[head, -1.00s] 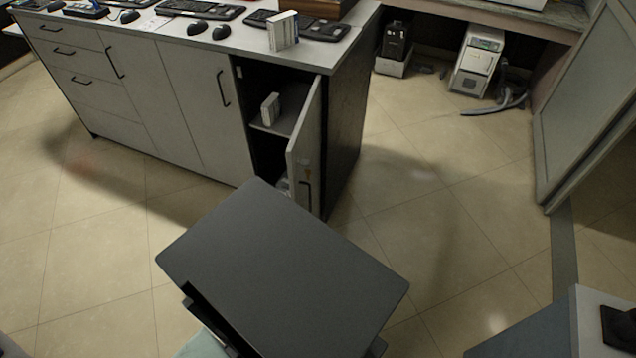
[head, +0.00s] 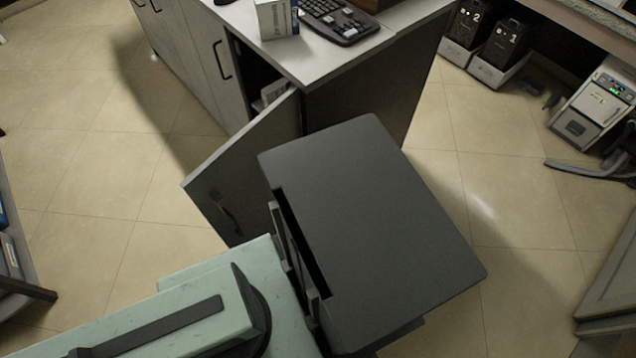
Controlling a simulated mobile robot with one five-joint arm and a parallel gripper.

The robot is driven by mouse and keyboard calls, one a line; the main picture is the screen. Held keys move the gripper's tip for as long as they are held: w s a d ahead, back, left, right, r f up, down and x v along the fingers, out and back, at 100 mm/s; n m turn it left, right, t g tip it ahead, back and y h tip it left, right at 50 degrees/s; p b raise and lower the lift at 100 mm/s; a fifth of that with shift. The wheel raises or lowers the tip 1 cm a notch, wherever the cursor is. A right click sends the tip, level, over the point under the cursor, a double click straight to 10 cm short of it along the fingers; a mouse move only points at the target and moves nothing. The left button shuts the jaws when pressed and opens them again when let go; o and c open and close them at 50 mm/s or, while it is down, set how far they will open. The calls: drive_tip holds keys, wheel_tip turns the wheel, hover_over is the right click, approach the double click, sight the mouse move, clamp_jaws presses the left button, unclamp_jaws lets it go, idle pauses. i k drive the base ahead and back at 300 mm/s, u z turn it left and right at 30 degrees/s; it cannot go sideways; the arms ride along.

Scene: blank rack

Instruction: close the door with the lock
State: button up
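The grey cabinet door (head: 240,165) stands open at the right end of the cabinet front, swung outward toward me. Its outer face is turned to me, with a dark handle (head: 229,214) near its lower free edge. A small dark spot, perhaps the lock, shows just above the handle, too small to be sure. The cabinet (head: 208,62) has a dark opening behind the door, with a white box (head: 273,90) partly visible inside. Parts of my own body cover the lower middle and hide the door's lower right portion. My gripper's fingertips are not visible.
The countertop (head: 370,48) holds a white box (head: 276,18) and a black keyboard (head: 342,20). Black devices (head: 503,45) and a white machine (head: 592,105) stand on the right. Tiled floor is clear left of the door. A shelf edge (head: 22,235) is at far left.

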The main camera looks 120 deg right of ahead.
sight(233, 170)
drive_tip(key=u, duration=0.05)
drive_tip(key=k, duration=0.75)
drive_tip(key=z, duration=0.9)
drive_tip(key=k, duration=1.4)
drive_tip(key=u, duration=0.8)
